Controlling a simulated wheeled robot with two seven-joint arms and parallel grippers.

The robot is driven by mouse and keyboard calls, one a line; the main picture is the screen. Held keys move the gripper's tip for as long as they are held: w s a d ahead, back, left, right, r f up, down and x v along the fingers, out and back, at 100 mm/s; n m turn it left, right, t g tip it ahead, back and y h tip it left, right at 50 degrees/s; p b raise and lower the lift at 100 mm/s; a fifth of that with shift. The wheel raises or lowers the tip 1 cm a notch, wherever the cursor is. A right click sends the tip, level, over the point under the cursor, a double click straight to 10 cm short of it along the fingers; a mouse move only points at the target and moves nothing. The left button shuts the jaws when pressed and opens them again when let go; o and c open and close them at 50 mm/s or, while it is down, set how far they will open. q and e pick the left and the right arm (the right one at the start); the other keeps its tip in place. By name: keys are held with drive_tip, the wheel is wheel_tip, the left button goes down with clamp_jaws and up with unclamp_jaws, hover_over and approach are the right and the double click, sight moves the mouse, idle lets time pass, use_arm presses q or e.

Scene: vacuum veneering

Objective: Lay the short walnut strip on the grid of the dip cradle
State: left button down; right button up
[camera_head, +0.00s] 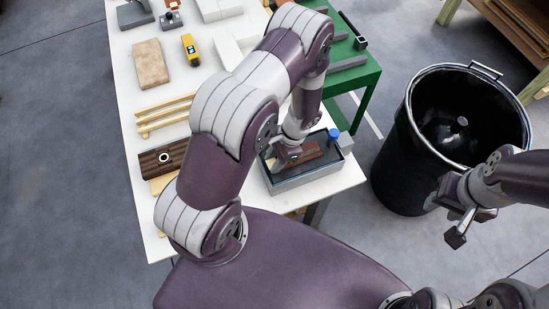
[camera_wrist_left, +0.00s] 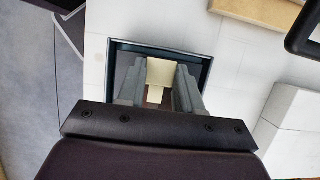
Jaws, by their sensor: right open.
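My left gripper (camera_head: 287,157) is low over a grey rectangular tray (camera_head: 307,181) at the table's near right corner. In the left wrist view its fingers (camera_wrist_left: 160,85) stand on both sides of a pale block (camera_wrist_left: 159,72) and appear closed on it. A reddish-brown strip (camera_head: 317,153), which looks like walnut, lies inside the tray, partly hidden by the gripper. The tray's rim (camera_wrist_left: 207,62) also shows in the left wrist view. I cannot make out the cradle's grid. My right gripper (camera_head: 457,224) is open and empty, beside the black barrel, away from the table.
A dark block with a ring (camera_head: 164,158), pale sticks (camera_head: 165,112), a tan board (camera_head: 151,64) and a yellow tool (camera_head: 190,49) lie on the white table. A blue cap (camera_head: 333,134) is at the tray's far corner. A black barrel (camera_head: 388,176) stands right of the table.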

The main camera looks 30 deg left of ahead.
use_arm(q)
drive_tip(key=c, duration=0.7)
unclamp_jaws()
drive_tip(key=shift+r, duration=0.1)
drive_tip(key=b+v, duration=0.3)
drive_tip(key=v, duration=0.9)
drive_tip(key=shift+w+d+r, duration=0.1)
drive_tip(key=shift+r, duration=0.1)
